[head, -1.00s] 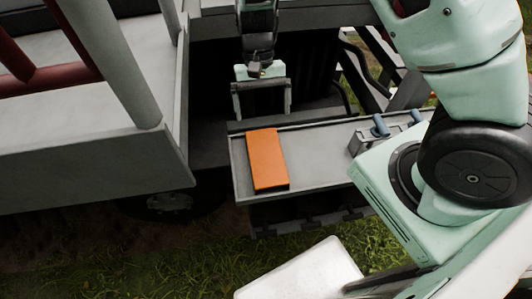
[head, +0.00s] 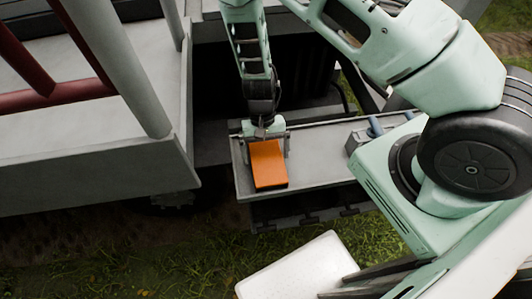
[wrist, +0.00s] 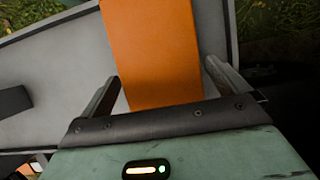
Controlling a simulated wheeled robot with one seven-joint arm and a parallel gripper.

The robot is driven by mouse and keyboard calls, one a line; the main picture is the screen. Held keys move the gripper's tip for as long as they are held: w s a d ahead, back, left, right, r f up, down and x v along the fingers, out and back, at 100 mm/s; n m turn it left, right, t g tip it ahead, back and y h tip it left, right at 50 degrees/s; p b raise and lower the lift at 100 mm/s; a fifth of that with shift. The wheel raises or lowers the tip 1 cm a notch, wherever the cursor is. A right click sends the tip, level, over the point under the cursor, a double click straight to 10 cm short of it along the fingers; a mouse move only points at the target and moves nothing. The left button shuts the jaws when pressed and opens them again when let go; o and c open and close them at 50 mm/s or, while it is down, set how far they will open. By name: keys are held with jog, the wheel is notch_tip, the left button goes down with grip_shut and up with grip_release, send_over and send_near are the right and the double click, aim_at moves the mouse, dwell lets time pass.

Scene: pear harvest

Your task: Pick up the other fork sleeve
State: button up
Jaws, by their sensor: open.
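An orange fork sleeve (head: 268,168), a flat long block, lies on the grey tray (head: 318,165) near its left end. My gripper (head: 266,142) is over the sleeve's far end, with its jaws open. The sleeve's far end is hidden under my gripper in the head view. No second sleeve can be made out.
A grey bracket with blue-grey pegs (head: 374,130) stands on the tray to the right. A grey platform (head: 90,165) with posts and dark red rails rises at left. A white panel (head: 300,268) sits low in front, over grass. The tray's middle is clear.

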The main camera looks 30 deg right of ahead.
jog(key=shift+s+f, duration=0.25)
jog(key=shift+f, duration=0.35)
jog(key=c, duration=1)
jog(key=shift+o, duration=0.3)
jog(key=shift+r, duration=0.15)
